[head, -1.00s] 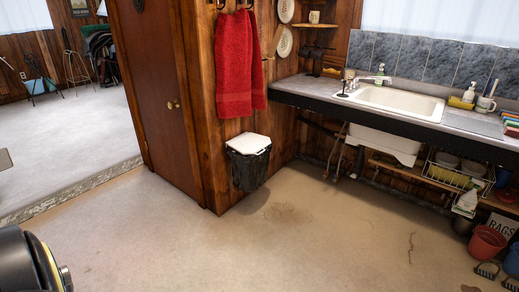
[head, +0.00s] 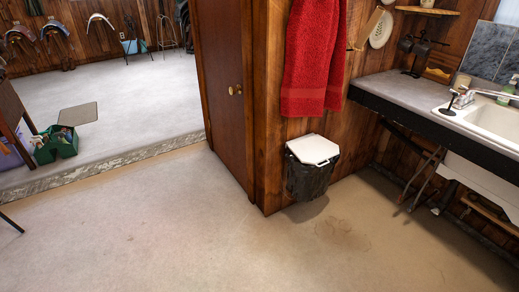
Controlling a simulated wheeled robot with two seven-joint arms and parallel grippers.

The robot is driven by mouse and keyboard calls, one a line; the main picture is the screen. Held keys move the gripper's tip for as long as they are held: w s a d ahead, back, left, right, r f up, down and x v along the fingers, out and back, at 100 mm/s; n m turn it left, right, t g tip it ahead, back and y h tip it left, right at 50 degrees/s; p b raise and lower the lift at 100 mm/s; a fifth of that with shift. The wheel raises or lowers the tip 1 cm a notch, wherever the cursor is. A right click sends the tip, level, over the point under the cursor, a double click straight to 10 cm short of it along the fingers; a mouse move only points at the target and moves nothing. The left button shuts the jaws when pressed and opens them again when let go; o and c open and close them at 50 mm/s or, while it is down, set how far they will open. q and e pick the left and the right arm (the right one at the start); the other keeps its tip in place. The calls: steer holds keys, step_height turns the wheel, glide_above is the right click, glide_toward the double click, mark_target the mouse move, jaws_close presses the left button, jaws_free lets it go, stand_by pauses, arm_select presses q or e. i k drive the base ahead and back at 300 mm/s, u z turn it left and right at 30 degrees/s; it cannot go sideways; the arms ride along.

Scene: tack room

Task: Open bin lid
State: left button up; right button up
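The bin (head: 310,180) is mounted on or stands close against the wood wall, below a red towel. It has a dark, bag-like body. Its white lid (head: 314,150) lies flat and closed on top, with a small tab at its front edge. Neither of my grippers is in the head view. The bin's far side is hidden against the wall.
A red towel (head: 313,60) hangs just above the bin. A brown door (head: 224,100) with a brass knob is to its left. A counter (head: 410,100) with a white sink (head: 495,122) stands to the right. The floor in front is clear. A green caddy (head: 56,148) sits far left.

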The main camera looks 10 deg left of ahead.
mark_target(314, 150)
steer(key=u, duration=0.35)
steer(key=i, duration=2.35)
steer(key=z, duration=0.35)
